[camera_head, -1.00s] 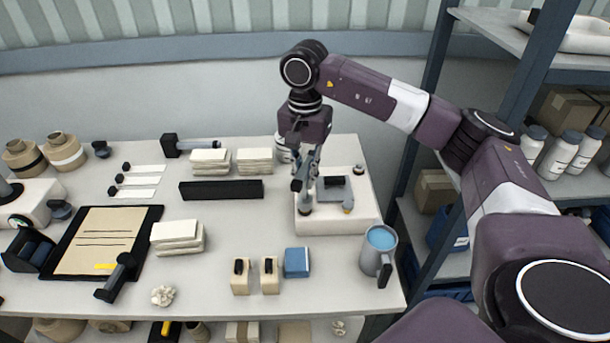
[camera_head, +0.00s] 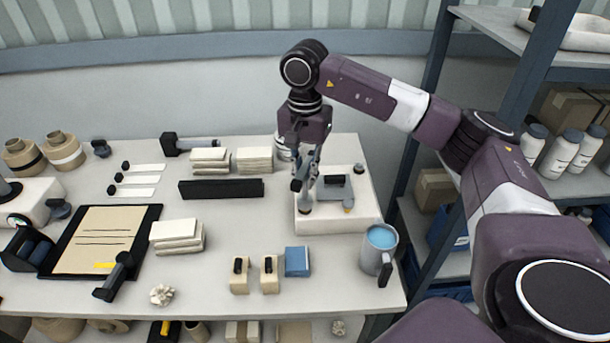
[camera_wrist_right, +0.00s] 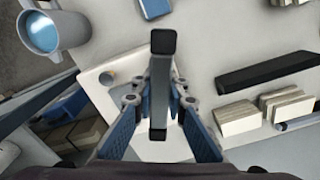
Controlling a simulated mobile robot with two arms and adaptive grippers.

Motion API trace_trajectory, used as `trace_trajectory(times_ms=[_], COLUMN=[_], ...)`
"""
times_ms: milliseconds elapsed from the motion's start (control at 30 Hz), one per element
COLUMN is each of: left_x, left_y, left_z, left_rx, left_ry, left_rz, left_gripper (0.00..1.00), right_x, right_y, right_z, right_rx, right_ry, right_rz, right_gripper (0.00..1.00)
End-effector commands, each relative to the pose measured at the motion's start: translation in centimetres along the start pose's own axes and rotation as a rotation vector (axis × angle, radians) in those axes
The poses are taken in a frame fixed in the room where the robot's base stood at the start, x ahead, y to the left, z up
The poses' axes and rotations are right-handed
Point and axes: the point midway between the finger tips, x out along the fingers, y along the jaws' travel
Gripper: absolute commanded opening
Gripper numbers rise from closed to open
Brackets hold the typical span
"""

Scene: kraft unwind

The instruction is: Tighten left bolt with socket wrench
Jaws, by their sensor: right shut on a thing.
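My right gripper (camera_head: 309,180) is shut on the socket wrench, a grey bar with dark ends that shows in the right wrist view (camera_wrist_right: 160,85). The gripper points down over the left side of the white base block (camera_head: 340,224) at the table's right end. The wrench's lower end is over the block's left front, where the left bolt is hidden or too small to make out. My left gripper is out of view.
A grey mug (camera_head: 378,252) with blue contents stands in front of the block, near the table's right edge. A blue box (camera_head: 297,262) is to its left. A long black bar (camera_head: 221,189) and paper stacks (camera_head: 176,236) lie further left. A shelf rack stands at right.

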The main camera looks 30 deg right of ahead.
Motion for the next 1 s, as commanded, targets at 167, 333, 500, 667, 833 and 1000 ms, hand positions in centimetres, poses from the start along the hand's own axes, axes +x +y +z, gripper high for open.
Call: trace_trajectory(times_ms=[167,333,500,667,833,1000], left_x=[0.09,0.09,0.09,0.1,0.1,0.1], left_y=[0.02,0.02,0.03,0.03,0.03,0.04], left_z=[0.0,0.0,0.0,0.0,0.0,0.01], left_rx=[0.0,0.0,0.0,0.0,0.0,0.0], left_ry=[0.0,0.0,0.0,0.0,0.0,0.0], left_rz=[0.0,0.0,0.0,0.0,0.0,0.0], left_gripper=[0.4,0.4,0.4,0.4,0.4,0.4], right_x=[0.05,0.05,0.06,0.11,0.12,0.12], right_y=[-0.03,-0.03,-0.02,-0.01,0.0,0.0], right_z=[-0.01,-0.02,-0.02,-0.01,-0.01,-0.01], right_rx=[0.14,0.194,0.196,0.31,0.393,0.393], right_ry=[0.001,0.001,0.001,0.001,0.001,0.001], right_rz=[-0.002,-0.002,-0.001,-0.001,-0.001,-0.001], right_gripper=[0.0,0.0,0.0,0.0,0.0,0.0])
